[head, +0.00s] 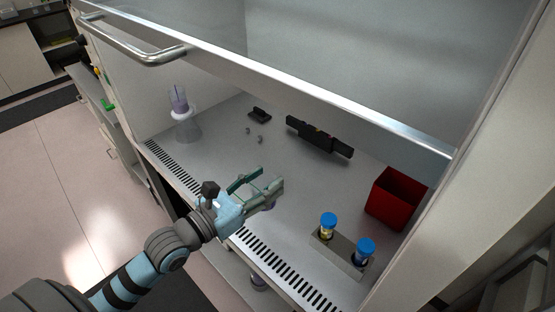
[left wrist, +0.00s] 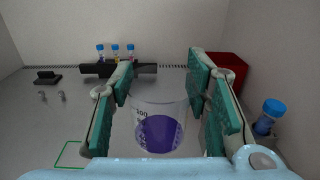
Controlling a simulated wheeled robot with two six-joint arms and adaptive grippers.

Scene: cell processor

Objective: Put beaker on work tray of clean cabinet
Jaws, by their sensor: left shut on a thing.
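My left gripper (head: 270,188) reaches in over the work tray (head: 222,160) of the clean cabinet, near its front vent slots. In the left wrist view the two green-padded fingers (left wrist: 160,95) are shut on a clear beaker (left wrist: 160,128) with purple liquid and printed marks. The beaker looks upright between the pads. In the head view the gripper hides most of it. I cannot tell if its base touches the tray. My right gripper is not in view.
A red bin (head: 397,197) and a rack (head: 340,250) with blue-capped tubes stand to the right. A black holder (head: 319,139) lies at the back. A purple-topped vessel on a stand (head: 187,125) is at the left. The raised sash edge (head: 300,92) crosses above.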

